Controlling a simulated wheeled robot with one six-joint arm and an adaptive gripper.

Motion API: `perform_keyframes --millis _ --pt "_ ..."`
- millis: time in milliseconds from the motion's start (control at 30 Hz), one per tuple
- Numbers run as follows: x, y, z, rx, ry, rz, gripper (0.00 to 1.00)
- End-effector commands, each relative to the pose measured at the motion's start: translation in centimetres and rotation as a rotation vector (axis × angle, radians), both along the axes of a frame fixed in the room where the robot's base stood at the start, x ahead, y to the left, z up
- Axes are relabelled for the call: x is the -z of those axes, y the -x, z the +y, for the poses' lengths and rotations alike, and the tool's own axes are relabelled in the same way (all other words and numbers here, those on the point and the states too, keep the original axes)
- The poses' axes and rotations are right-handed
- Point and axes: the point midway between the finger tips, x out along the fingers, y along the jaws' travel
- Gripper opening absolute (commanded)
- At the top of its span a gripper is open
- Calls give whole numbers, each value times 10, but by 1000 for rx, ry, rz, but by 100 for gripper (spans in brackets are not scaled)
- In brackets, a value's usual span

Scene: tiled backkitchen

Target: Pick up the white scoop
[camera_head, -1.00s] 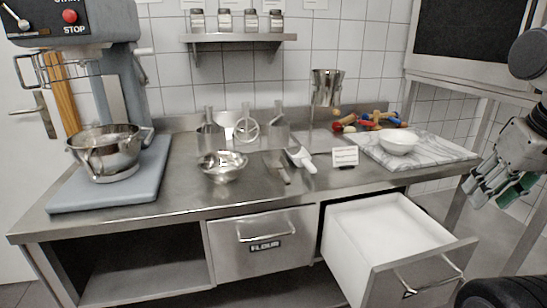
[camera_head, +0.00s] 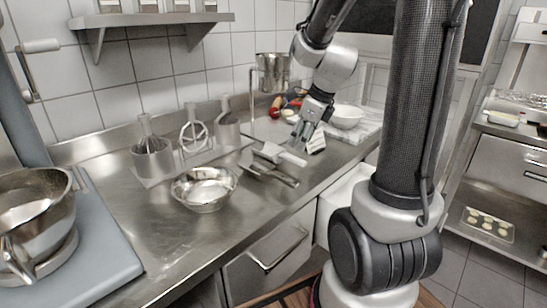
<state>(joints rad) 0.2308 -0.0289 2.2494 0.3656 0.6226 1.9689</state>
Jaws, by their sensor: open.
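The white scoop (camera_head: 271,152) lies on the steel counter (camera_head: 150,245), its handle pointing right towards the small label card (camera_head: 316,146). My gripper (camera_head: 299,140) reaches down from above, open and empty, with its fingertips just behind and above the scoop's handle. Whether the fingers touch the handle cannot be told from this view. The scoop itself is largely unhidden.
A metal scraper (camera_head: 270,176) lies right in front of the scoop. A steel bowl (camera_head: 205,200) stands to the left, with whisk attachments (camera_head: 194,134) behind. A white bowl (camera_head: 346,116) sits on the marble board at right. A steel funnel (camera_head: 272,72) stands behind.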

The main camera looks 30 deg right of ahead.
Motion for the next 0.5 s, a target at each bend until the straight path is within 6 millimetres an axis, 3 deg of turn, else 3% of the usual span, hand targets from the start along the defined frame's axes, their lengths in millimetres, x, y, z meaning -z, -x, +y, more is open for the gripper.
perform_keyframes --millis 100,200,500 --pt "16 -15 -10 205 -80 29 46" --pt "25 -21 -13 288 -112 40 46" --pt "61 -33 -10 306 -119 43 46"
